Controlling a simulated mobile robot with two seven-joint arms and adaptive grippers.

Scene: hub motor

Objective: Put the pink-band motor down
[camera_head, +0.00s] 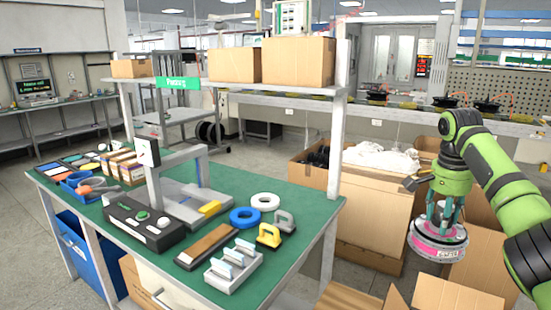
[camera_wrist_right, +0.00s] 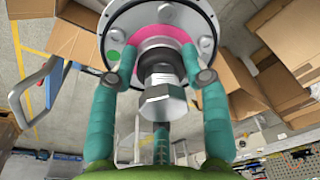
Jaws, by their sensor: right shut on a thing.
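The pink-band motor (camera_head: 438,240) is a silver disc with a pink band around it, at the right of the head view. My right gripper (camera_head: 445,212) is shut on it from above and holds it in the air, in front of cardboard boxes. In the right wrist view the motor (camera_wrist_right: 120,22) fills the top, with its bolt shaft between the teal fingers of my right gripper (camera_wrist_right: 160,75). My left gripper is not in view.
A green-topped workbench (camera_head: 305,205) with tape rolls, tools and a press stands at left and centre. Open cardboard boxes (camera_head: 375,200) surround the motor's area, several on the floor. A shelf (camera_head: 220,86) with boxes rises above the bench. Grey floor shows between the bench and boxes.

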